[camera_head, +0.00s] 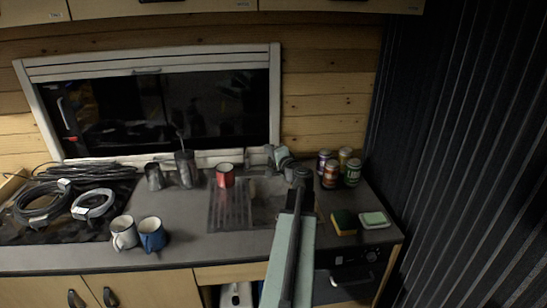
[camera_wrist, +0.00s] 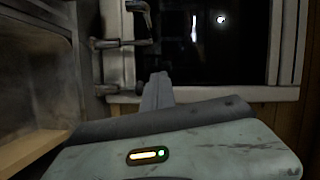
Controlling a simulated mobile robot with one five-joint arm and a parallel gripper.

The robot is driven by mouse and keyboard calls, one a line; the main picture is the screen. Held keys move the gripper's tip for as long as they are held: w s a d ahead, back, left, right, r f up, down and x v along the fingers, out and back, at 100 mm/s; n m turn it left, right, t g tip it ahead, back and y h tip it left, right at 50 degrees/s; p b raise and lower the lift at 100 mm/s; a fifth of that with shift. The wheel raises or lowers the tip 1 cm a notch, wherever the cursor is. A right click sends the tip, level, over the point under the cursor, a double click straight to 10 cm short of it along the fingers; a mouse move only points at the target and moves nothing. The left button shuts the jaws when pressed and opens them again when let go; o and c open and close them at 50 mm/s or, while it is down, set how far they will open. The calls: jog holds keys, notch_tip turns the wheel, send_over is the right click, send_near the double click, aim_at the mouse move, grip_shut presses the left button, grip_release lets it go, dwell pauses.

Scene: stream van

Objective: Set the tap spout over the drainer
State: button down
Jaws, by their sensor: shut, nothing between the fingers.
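The tap (camera_wrist: 122,44) shows in the wrist view as a dark metal fitting with a curved end, ahead of my fingers and a little to the left. In the head view it is mostly lost behind my wrist at the back of the sink. The ridged metal drainer (camera_head: 229,212) lies left of the sink (camera_head: 266,206). My gripper (camera_wrist: 160,76) is shut and empty, its fingertips close to the tap in the picture; contact cannot be told.
Several cans (camera_head: 331,172), a sponge (camera_head: 343,223) and a soap dish (camera_head: 374,220) are right of the sink. Two mugs (camera_head: 152,234) and coiled cables (camera_head: 42,204) are left.

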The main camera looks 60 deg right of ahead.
jog(key=w, duration=0.1)
jog(key=w+a, duration=0.1)
jog(key=w, duration=0.1)
jog(key=w+f, duration=0.1)
jog(key=shift+w+a+b, duration=0.25)
jog(key=shift+w+b, duration=0.1)
jog(key=shift+b, duration=0.05)
jog(key=shift+a, duration=0.1)
jog(key=shift+w, duration=0.1)
